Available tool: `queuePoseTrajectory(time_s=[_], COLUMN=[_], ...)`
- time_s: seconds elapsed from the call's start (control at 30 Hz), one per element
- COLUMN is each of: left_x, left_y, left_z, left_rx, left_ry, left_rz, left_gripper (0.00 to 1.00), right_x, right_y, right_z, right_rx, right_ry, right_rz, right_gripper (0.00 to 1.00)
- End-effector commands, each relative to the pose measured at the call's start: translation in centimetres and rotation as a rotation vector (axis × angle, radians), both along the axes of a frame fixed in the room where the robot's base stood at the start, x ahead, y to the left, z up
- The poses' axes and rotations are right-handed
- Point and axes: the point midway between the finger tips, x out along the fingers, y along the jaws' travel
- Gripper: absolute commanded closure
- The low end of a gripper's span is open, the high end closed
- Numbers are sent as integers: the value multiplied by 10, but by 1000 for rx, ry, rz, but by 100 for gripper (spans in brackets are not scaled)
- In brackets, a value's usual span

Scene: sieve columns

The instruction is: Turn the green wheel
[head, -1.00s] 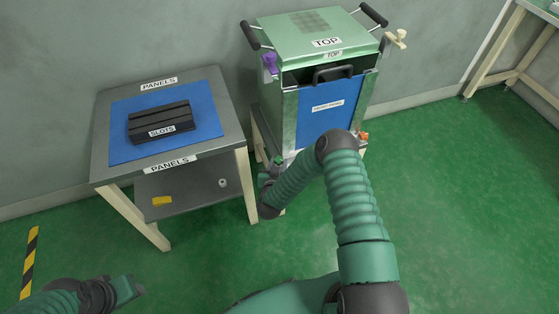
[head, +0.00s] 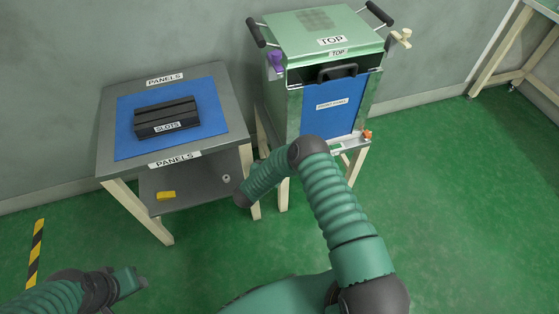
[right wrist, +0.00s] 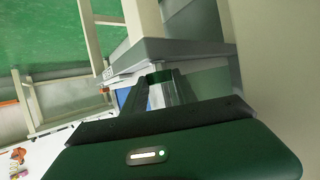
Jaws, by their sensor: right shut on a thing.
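My right gripper (right wrist: 158,98) shows in the right wrist view, with its dark fingers closed around a small piece. A green rounded part (right wrist: 164,75) shows at the fingertips, with a pale strip below it. It may be the green wheel, but most of it is hidden. In the head view my right arm reaches to the gap between the panel table and the cabinet, and the right gripper is hidden. No wheel can be made out there. My left gripper (head: 139,284) is low at the left over the floor, its jaws too small to read.
The metal cabinet (head: 293,112) has a green top (head: 322,34) with black handles and a blue front panel (head: 332,106). The panel table (head: 228,112) at left carries a black slotted block (head: 166,117). A yellow block (head: 166,195) lies on its shelf. The floor at right is clear.

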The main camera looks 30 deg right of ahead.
Motion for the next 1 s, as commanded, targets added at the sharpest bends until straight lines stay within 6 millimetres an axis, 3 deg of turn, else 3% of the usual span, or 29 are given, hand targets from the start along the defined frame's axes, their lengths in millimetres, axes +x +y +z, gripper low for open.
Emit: queuePoseTrajectory(time_s=[0.07,0.1,0.27,0.67,1.0], left_x=[0,0,0,0,0], left_y=[0,0,0,0,0], left_z=[0,0,0,6,39], left_rx=[0,0,0,0,0], left_ry=[0,0,0,0,0], left_rz=[0,0,0,0,0], left_gripper=[57,57,57,57,57], right_x=[1,1,1,-4,-45], right_y=[1,1,0,9,82], right_z=[1,1,1,6,43], right_rx=[0,0,0,2,1], right_ry=[-2,-2,-1,0,2], right_rz=[2,2,3,4,8], right_gripper=[100,65,44,44,44])
